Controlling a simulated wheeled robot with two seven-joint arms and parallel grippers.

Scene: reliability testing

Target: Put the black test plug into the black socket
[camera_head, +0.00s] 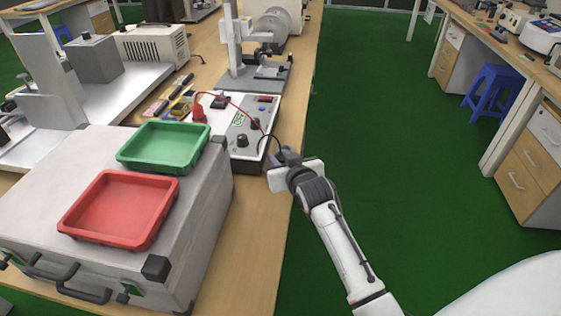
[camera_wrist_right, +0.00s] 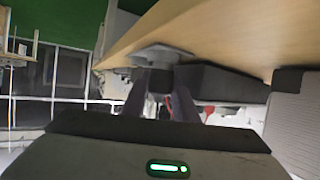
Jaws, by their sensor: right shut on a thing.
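My right gripper (camera_head: 279,158) is at the right edge of the bench, beside the near right corner of the test box (camera_head: 225,142). It is shut on what appears to be the black test plug. The plug is mostly hidden by the fingers, but a thin black cable (camera_head: 266,137) arcs from the box to the gripper. In the right wrist view the dark fingers (camera_wrist_right: 158,98) point toward the bench and the box; the plug is not clear there. The black socket cannot be told apart on the box's panel. My left gripper is not in view.
A green tray (camera_head: 164,146) and a red tray (camera_head: 118,208) lie on a silver case (camera_head: 205,228). A grey stand (camera_head: 255,82) is behind the box. Green floor lies open to the right.

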